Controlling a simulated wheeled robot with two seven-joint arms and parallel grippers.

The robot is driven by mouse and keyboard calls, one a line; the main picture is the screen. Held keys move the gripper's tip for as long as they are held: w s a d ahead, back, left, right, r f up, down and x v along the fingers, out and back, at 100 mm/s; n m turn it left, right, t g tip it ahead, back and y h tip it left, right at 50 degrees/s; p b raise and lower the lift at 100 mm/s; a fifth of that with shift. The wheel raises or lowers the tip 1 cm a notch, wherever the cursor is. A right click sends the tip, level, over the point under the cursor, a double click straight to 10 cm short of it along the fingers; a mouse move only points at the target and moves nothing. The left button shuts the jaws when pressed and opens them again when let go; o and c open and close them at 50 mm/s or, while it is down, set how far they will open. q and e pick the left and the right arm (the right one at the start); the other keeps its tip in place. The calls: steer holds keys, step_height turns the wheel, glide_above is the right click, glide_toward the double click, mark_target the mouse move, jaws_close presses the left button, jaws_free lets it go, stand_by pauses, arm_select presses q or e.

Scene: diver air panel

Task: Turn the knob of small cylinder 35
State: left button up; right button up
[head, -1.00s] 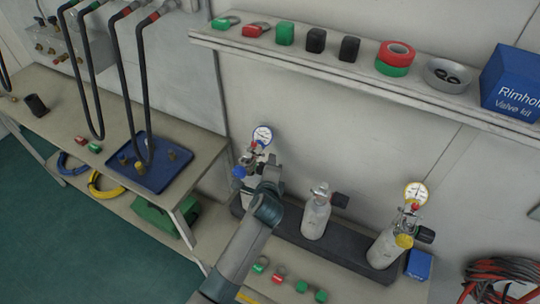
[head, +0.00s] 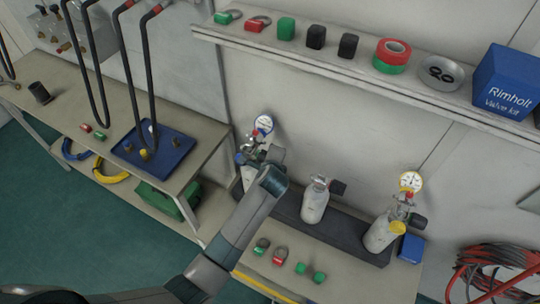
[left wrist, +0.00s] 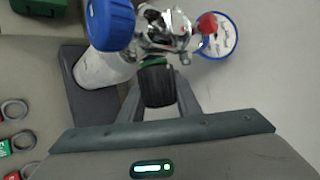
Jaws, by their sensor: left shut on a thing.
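Three small white cylinders with metal valves stand in a row. The left one has a blue-rimmed gauge (head: 263,124); no number can be read on any of them. My left gripper (left wrist: 157,96) is at this left cylinder (left wrist: 100,68), shut on the black knob (left wrist: 157,84) on the side of its valve, one finger on each side. A blue cap (left wrist: 110,24) and a red part (left wrist: 208,22) show beside the valve. In the head view my arm hides most of this cylinder. The middle cylinder (head: 315,205) and right cylinder (head: 379,236) have black side knobs too. My right gripper is not in view.
The cylinders stand in a dark rack (head: 345,240) against the wall. Red and green tags lie in front, including a red one (head: 280,256). A shelf (head: 300,58) runs above. A bench with a blue tray (head: 180,155) and hanging hoses stands left.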

arm_select(q)
steer(key=o, duration=1.1)
steer(key=shift+c, duration=0.2)
steer(key=shift+s, duration=0.1)
steer(key=b+v, duration=0.4)
steer(key=v, duration=1.3)
steer(key=shift+r, duration=0.15)
